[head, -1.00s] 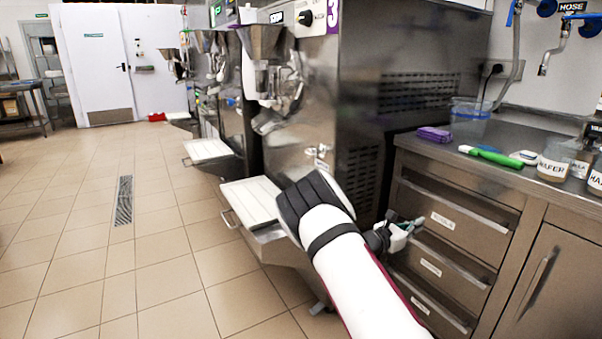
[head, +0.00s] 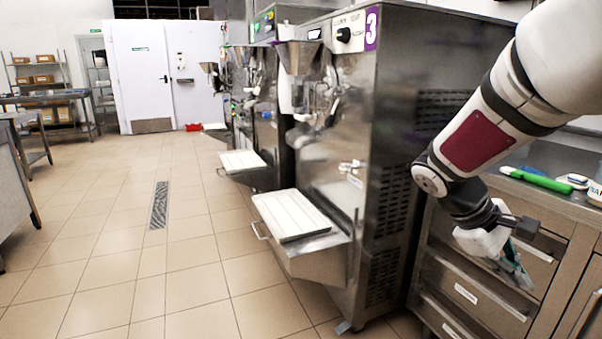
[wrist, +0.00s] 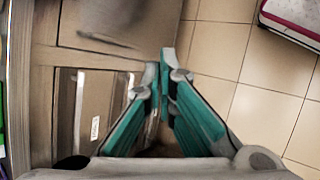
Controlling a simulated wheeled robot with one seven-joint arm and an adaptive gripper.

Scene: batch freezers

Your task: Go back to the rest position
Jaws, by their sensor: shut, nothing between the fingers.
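My gripper (head: 517,268) hangs at the right of the head view, in front of the drawer cabinet beside batch freezer 3, with its fingers pointing down. In the wrist view my gripper (wrist: 164,60) shows its teal-lined fingers with the tips together and nothing between them. Below it the wrist view shows cabinet fronts and tiled floor. My arm reaches in from the upper right of the head view and hides part of the counter.
Batch freezer 3 (head: 400,120) stands left of my arm, with a white-topped shelf (head: 290,214) jutting out. The steel drawer cabinet (head: 440,275) is close to my gripper. A green-handled tool (head: 537,179) lies on the counter. The tiled floor at left is clear around a drain (head: 159,205).

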